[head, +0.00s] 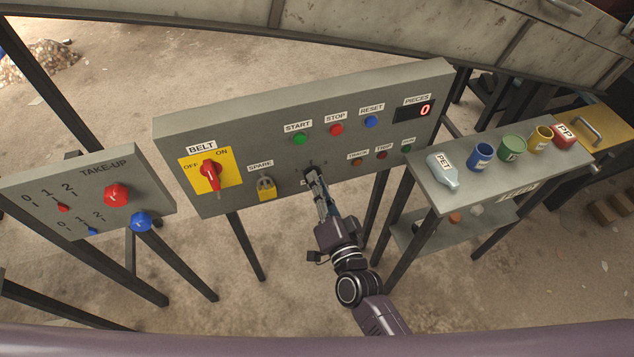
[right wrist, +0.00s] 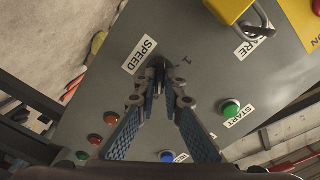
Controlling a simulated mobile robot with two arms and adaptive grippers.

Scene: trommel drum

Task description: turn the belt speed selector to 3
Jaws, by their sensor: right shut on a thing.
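The belt speed selector is a small dark knob (right wrist: 160,66) on the grey control panel (head: 230,120), beside the SPEED label (right wrist: 140,55). A numeral that looks like 1 shows on the panel near it. In the head view the knob (head: 309,171) is mostly covered by my gripper. My right gripper (right wrist: 158,86) is shut on the knob, with a fingertip on each side; it also shows in the head view (head: 317,182). The other scale marks and the knob's pointer are hidden or too small to read. My left gripper is not in view.
The red belt switch (head: 210,170) and a yellow padlock (head: 266,189) are left of the knob. START (head: 299,138), STOP (head: 336,129) and RESET (head: 371,121) buttons are above. Small lamps (head: 382,155) sit to the right. A shelf with cups (head: 480,155) stands further right.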

